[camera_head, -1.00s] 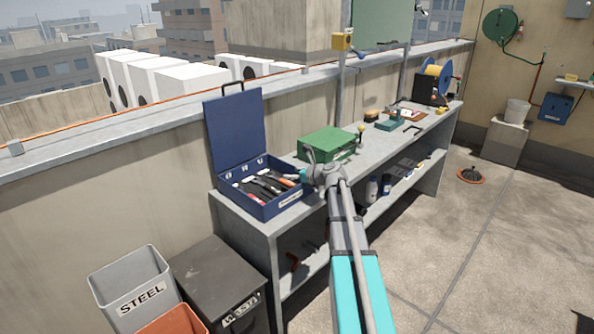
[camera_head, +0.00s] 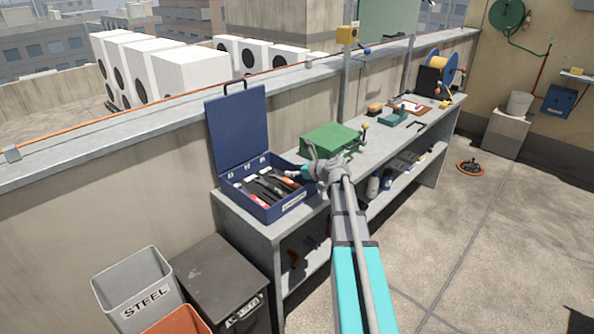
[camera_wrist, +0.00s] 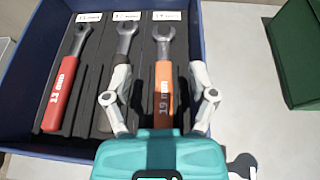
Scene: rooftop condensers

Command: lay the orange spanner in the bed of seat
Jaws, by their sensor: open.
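The orange spanner (camera_wrist: 164,88), marked 19 mm, lies in the right-hand slot of the dark foam in the open blue toolbox (camera_wrist: 20,110). Its grey open-ended head points away from me in the wrist view. My gripper (camera_wrist: 160,82) is open above it, one finger on each side of its handle in the picture. The left finger overlaps the neighbouring dark-handled spanner (camera_wrist: 125,65). I cannot tell the height gap. In the head view my gripper (camera_head: 300,174) reaches over the right side of the toolbox (camera_head: 268,207). I cannot identify the seat.
A red 13 mm spanner (camera_wrist: 62,92) lies at the left in the foam. A closed green box (camera_head: 331,139) stands right of the toolbox on the grey bench (camera_head: 240,212). The toolbox lid (camera_head: 237,125) stands up behind. A steel bin (camera_head: 140,290) is at lower left.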

